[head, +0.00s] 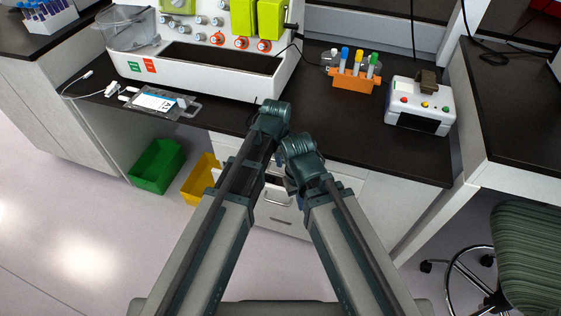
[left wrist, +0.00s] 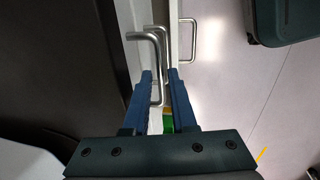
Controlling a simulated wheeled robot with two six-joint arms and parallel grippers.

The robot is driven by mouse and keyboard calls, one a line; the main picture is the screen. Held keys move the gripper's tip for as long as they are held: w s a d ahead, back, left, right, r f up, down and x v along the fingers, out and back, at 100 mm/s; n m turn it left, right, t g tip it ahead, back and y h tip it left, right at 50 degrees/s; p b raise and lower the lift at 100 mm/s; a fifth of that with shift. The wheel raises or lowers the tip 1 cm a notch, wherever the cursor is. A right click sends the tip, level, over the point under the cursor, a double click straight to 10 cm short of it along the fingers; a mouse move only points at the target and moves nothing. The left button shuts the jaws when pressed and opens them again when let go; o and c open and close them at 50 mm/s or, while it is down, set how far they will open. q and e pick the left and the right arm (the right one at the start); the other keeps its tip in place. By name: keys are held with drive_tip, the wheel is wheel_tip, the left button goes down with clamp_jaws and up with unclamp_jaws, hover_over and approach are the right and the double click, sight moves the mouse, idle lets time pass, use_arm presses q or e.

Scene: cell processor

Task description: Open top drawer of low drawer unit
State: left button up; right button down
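The low drawer unit (head: 288,222) is a white cabinet under the dark counter, with silver bar handles; my arms hide part of it. A dark gap shows by its top, partly covered by my arms, so I cannot tell how far the top drawer stands out. In the left wrist view a silver handle (left wrist: 156,50) runs between the blue fingers of my left gripper (left wrist: 160,78). My right gripper is hidden behind my arms in the head view.
A green bin (head: 157,166) and a yellow bin (head: 201,180) stand on the floor left of the unit. The counter holds a white machine (head: 190,85), an orange tube rack (head: 352,80) and a white control box (head: 420,106). A striped chair (head: 528,250) stands at the right.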

use_arm(q)
clamp_jaws()
idle(1.4)
